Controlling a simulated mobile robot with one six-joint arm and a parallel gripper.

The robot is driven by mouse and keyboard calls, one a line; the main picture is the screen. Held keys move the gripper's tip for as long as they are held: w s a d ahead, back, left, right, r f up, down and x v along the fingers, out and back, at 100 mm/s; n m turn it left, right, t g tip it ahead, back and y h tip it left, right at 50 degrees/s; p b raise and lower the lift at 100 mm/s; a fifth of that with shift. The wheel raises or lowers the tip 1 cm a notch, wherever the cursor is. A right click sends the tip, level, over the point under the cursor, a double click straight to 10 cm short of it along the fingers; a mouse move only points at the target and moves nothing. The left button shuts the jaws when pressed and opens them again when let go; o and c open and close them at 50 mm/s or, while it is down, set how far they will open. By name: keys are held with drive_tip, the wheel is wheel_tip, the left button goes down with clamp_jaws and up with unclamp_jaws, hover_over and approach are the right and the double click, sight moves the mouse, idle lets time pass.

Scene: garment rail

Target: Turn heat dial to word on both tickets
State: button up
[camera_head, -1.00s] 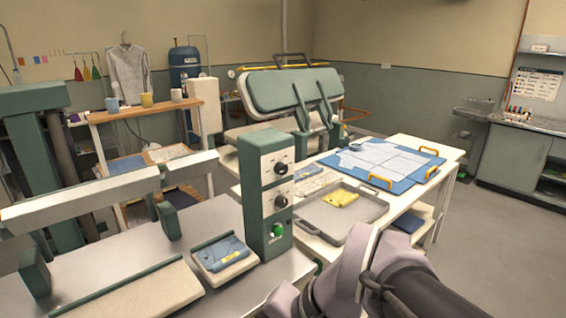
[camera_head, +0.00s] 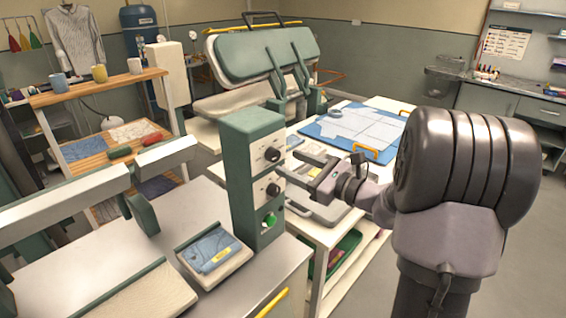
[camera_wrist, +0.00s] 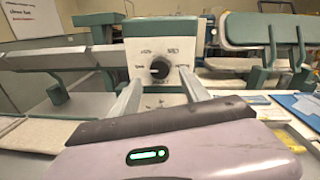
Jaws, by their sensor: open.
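A green control box (camera_head: 238,165) with a pale front plate carries an upper black dial (camera_head: 272,154), a lower black dial (camera_head: 273,190) and a green button (camera_head: 270,220). My gripper (camera_head: 292,166) is open and empty, with its fingers pointing at the dial plate and apart from it. In the wrist view one dial (camera_wrist: 160,68) sits between and beyond my fingers (camera_wrist: 160,88), with small words around it, too blurred to read surely. A folded blue garment (camera_head: 212,250) with a yellow ticket (camera_head: 222,257) lies on a small pad. I cannot make out a second ticket.
A press (camera_head: 262,60) with a raised green head stands behind. A blue board with white pattern sheets (camera_head: 362,128) lies on the white table. My arm partly hides a grey tray (camera_head: 325,212). Padded boards fill the left foreground.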

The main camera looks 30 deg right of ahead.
sight(277, 158)
drive_tip(key=x, duration=0.3)
drive_tip(key=shift+w+a, duration=0.1)
drive_tip(key=shift+w, duration=0.05)
drive_tip(key=shift+c, duration=0.2)
clamp_jaws()
